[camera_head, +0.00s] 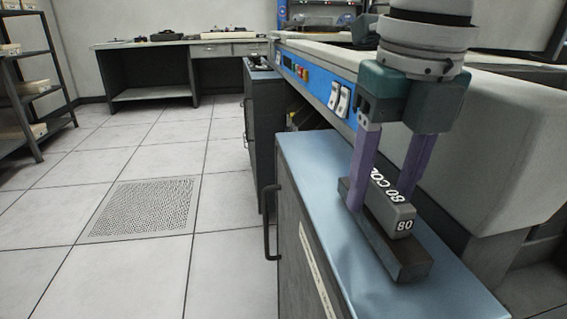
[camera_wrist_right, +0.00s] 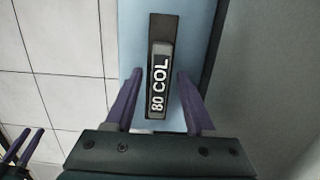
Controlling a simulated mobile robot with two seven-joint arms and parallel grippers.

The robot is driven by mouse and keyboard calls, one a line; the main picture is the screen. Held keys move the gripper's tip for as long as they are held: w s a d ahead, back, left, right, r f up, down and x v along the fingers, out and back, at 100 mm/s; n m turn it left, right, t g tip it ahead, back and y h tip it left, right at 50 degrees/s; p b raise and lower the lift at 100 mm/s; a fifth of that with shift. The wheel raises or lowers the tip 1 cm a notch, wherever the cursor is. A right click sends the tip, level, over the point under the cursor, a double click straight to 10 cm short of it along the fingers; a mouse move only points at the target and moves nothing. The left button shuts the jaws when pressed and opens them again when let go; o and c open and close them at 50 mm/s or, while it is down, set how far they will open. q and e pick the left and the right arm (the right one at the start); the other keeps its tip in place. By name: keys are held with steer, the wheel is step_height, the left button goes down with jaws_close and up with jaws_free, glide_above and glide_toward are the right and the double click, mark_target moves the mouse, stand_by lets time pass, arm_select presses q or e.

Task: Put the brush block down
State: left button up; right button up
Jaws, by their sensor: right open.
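My right gripper (camera_head: 380,196) points down over the block, one purple finger on each side. In the right wrist view the block (camera_wrist_right: 160,80) lies between the open fingers, with gaps at both sides. Purple fingers of my left gripper (camera_wrist_right: 20,148) show at that view's lower left edge; their opening is unclear.
The blue cabinet top (camera_head: 315,165) is bare around the bar, with a handle (camera_head: 268,222) on its left side. A machine with a blue switch panel (camera_head: 318,85) and a pale housing (camera_head: 500,140) stand close behind and to the right. The tiled floor at left is open.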

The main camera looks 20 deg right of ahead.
mark_target(391, 191)
steer(key=shift+r, duration=0.25)
step_height(391, 191, up, 12)
steer(key=s+p, duration=0.1)
steer(key=p, duration=0.2)
steer(key=shift+s+a+f, duration=0.15)
steer(key=shift+s, duration=0.05)
